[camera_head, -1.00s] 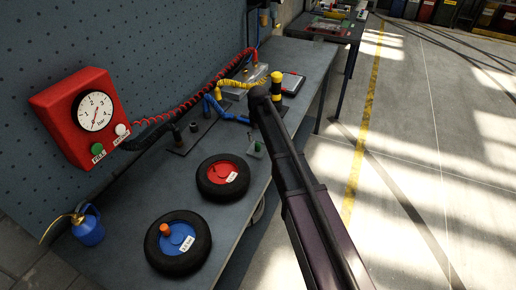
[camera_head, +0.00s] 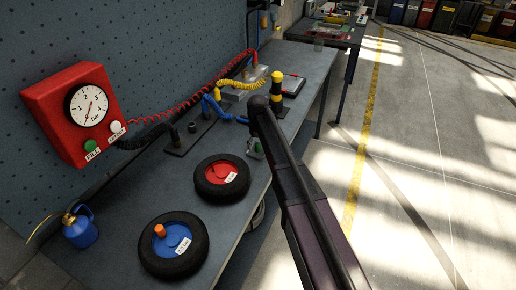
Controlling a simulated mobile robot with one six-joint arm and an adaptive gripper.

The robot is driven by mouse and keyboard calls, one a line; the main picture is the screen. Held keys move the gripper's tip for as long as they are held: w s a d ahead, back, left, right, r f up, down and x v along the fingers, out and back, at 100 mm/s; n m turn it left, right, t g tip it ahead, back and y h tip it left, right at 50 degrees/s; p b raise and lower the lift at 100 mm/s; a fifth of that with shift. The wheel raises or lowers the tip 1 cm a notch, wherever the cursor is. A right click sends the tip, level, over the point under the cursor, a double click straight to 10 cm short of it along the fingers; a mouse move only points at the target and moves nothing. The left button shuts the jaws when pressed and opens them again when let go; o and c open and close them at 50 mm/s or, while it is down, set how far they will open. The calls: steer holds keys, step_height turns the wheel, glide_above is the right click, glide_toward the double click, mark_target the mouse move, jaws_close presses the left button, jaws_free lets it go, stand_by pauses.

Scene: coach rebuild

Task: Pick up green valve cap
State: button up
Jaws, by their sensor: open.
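A small green piece (camera_head: 258,147), possibly the green valve cap, sits on a small grey block at the bench's front edge, right of the red-hubbed wheel (camera_head: 212,192). It is too small to make out clearly and lies close beside my arm in the picture. My dark arm (camera_head: 300,195) reaches up from the lower right, its visible end over the bench's front edge. My gripper's fingers do not show.
A blue-hubbed wheel (camera_head: 152,262) with an orange cap (camera_head: 160,230), a blue oil can (camera_head: 80,230) and a red gauge box (camera_head: 48,118) stand left. A black-and-yellow post (camera_head: 277,78) and coiled hoses stand behind my arm. Floor at right is clear.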

mark_target(258, 144)
steer(key=c, duration=0.9)
steer(key=shift+c, duration=0.2)
steer(key=shift+r, duration=0.2)
step_height(258, 144, up, 4)
steer(key=p, duration=0.3)
steer(key=shift+f+p, duration=0.25)
steer(key=shift+p, duration=0.15)
steer(key=s+d+r+p, duration=0.1)
steer(key=s+d, duration=0.7)
steer(key=s, duration=0.5)
steer(key=shift+s, duration=0.4)
steer(key=shift+d, duration=0.1)
steer(key=shift+r, duration=0.15)
steer(key=shift+r+p, duration=2.2)
steer(key=shift+p, duration=0.15)
